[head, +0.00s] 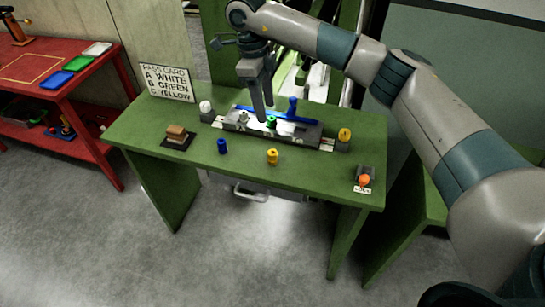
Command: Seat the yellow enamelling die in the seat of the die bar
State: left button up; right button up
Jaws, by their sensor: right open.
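On the green table, a small yellow piece (272,157) stands upright in front of the grey die bar (303,133). A second yellow piece (345,134) sits on a grey block at the bar's right end. I cannot tell from shape which is the enamelling die. A green piece (271,121) is at the middle of the bar. My right gripper (266,114) points down just above or behind the green piece, open; contact cannot be told. The bar's seat is too small to make out and partly hidden by the gripper. My left gripper is not in view.
A white piece (205,107) sits on a block at the bar's left. A blue piece (222,146), a brown block on a dark pad (177,138) and an orange button (364,180) stand around. A pass card (167,82) stands behind. The front tabletop is mostly clear.

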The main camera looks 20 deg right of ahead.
jog(key=p, duration=0.5)
send_over(272, 152)
notch_tip(272, 152, down, 11)
jog(key=shift+w+a+r, duration=0.1)
jog(key=shift+f, duration=0.45)
jog(key=shift+p, duration=0.3)
jog(key=shift+f+p, duration=0.35)
jog(key=shift+p, duration=0.15)
jog(key=shift+a+f+p, duration=0.1)
jog(key=shift+f+p, duration=0.7)
notch_tip(272, 152, down, 2)
jog(key=shift+f+p, duration=0.1)
jog(key=shift+p, duration=0.35)
jog(key=shift+f, duration=0.35)
grip_shut()
